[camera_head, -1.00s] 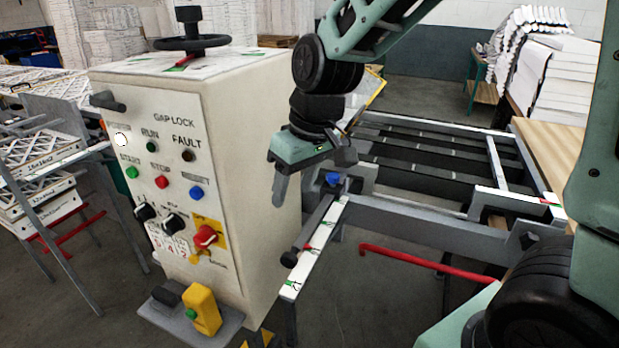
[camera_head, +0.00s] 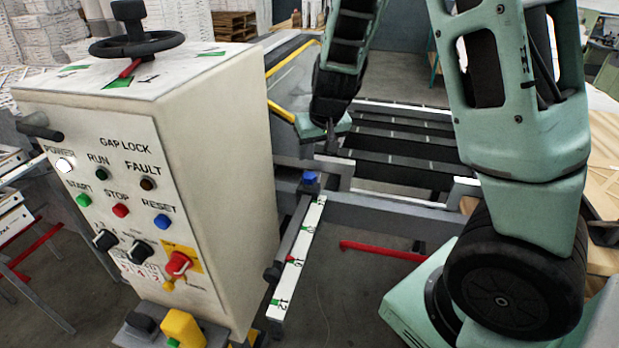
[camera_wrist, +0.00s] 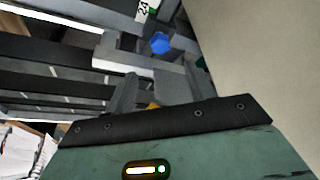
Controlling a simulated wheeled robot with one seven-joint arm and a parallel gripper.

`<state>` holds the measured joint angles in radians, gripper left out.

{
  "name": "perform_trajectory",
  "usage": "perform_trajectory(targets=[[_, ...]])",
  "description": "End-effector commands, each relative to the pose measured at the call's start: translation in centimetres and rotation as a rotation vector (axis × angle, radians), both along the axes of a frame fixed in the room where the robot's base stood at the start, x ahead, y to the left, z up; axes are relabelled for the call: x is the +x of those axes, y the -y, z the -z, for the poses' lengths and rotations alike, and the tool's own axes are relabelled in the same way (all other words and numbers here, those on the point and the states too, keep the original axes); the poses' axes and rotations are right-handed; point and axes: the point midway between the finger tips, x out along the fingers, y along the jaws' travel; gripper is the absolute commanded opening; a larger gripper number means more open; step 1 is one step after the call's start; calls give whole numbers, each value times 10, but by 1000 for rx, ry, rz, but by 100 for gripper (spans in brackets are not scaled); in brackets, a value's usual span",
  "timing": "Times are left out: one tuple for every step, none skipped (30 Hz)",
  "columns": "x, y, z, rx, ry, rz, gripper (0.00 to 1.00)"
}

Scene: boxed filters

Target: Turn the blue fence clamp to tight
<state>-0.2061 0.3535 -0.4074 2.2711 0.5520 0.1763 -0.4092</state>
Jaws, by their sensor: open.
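The blue fence clamp (camera_head: 310,178) is a small blue knob at the far end of the fence bar (camera_head: 290,236), beside a white scale strip (camera_head: 299,262). In the wrist view the clamp (camera_wrist: 160,43) shows as a blue, many-sided knob beyond my fingers. My gripper (camera_head: 331,142) is above and slightly right of the clamp in the head view, apart from it. In the wrist view my gripper (camera_wrist: 159,88) has its two grey fingers spread with nothing between them. I cannot tell the clamp's turn position.
A cream control cabinet (camera_head: 215,130) with buttons and a handwheel (camera_head: 145,42) stands close left of the clamp. The machine's slatted bed (camera_head: 400,150) lies behind. A red bar (camera_head: 383,250) sticks out at right.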

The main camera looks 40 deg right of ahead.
Motion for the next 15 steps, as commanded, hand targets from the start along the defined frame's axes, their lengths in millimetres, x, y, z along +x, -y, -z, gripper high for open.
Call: perform_trajectory(targets=[[4, 2, 14, 0, -3, 3, 54], [6, 3, 20, 0, -3, 4, 54], [9, 4, 28, 1, -3, 3, 54], [11, 4, 34, 1, -4, 3, 54], [14, 5, 39, 1, -4, 2, 54], [17, 6, 47, 1, -3, 3, 54], [19, 6, 52, 2, -4, 3, 54], [21, 7, 57, 2, -4, 2, 54], [24, 7, 64, 2, -4, 2, 54], [26, 8, 68, 2, -3, 2, 54], [28, 8, 73, 2, -3, 1, 54], [30, 9, 79, 2, -3, 3, 54], [32, 9, 82, 2, -2, 1, 54], [33, 10, 85, 1, -3, 0, 54], [35, 10, 89, 1, -2, 0, 54]])
